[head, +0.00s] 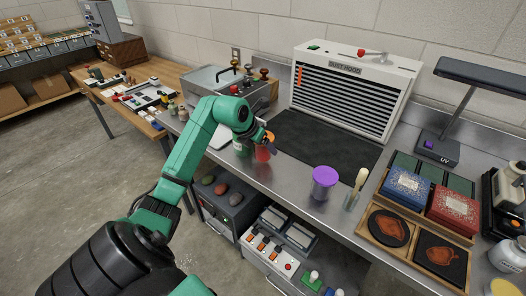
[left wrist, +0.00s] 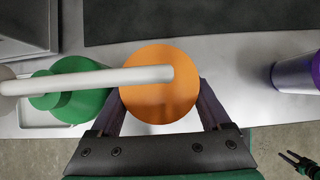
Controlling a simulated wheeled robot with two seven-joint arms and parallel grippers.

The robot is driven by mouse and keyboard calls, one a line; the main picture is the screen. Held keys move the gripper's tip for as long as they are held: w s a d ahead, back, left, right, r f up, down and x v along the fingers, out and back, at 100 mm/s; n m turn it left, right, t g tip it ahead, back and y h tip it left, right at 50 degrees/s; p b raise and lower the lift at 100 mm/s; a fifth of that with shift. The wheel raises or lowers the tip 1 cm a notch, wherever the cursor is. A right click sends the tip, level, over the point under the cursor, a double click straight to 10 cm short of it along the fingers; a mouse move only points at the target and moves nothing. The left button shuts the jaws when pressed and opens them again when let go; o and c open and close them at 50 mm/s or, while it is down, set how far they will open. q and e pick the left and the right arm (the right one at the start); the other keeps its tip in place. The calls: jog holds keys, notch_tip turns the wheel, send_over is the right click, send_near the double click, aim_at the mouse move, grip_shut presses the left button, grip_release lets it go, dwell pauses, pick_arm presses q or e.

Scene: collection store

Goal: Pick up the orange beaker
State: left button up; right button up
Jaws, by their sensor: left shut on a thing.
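The orange beaker (head: 263,154) stands near the front edge of the steel bench, next to a green bottle (head: 241,149). My left gripper (head: 268,139) is at the beaker and shut on it. In the left wrist view the round orange beaker (left wrist: 160,98) sits between the two dark fingers. Whether the beaker is clear of the bench cannot be told. My right gripper (left wrist: 297,161) shows small at the lower right of the wrist view, its fingers apart, over the floor.
A purple-topped container (head: 324,182) and a brush in a glass (head: 355,190) stand to the right. A dark mat (head: 325,150) lies behind, before a white dust hood (head: 352,85). Boxes and trays fill the right end. Bare steel lies between beaker and purple container.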

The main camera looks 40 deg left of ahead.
pick_arm(q)
jog(key=shift+r, duration=0.4)
jog(key=s+b, duration=0.8)
jog(key=s, duration=1)
jog(key=shift+d+r, duration=0.15)
jog(key=shift+d, duration=0.1)
